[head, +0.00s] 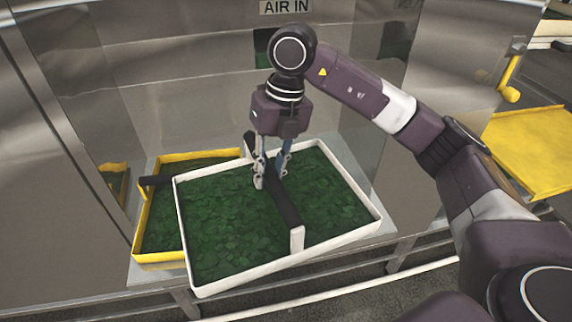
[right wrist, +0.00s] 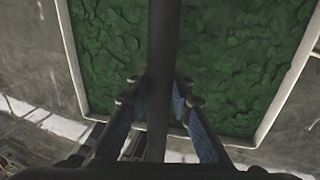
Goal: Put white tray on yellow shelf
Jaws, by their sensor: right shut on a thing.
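The white tray (head: 374,226), filled with green leaf-like material, has a black bar handle (head: 284,205) across its middle. My right gripper (head: 270,176) comes down from above and is shut on this handle. In the right wrist view, the fingers (right wrist: 160,108) sit on both sides of the handle, with the white tray's rim (right wrist: 72,55) around the green fill. The white tray overlaps a yellow tray in the picture; I cannot tell whether they touch. The yellow shelf (head: 535,150) is at the right, beyond my right arm. My left gripper is not in view.
The yellow tray (head: 140,228), also with green fill, sits at the left on the metal ledge (head: 150,273). Metal walls of the machine (head: 200,70) enclose the back and left, under an "AIR IN" sign (head: 285,6). A rail (head: 420,262) runs along the front.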

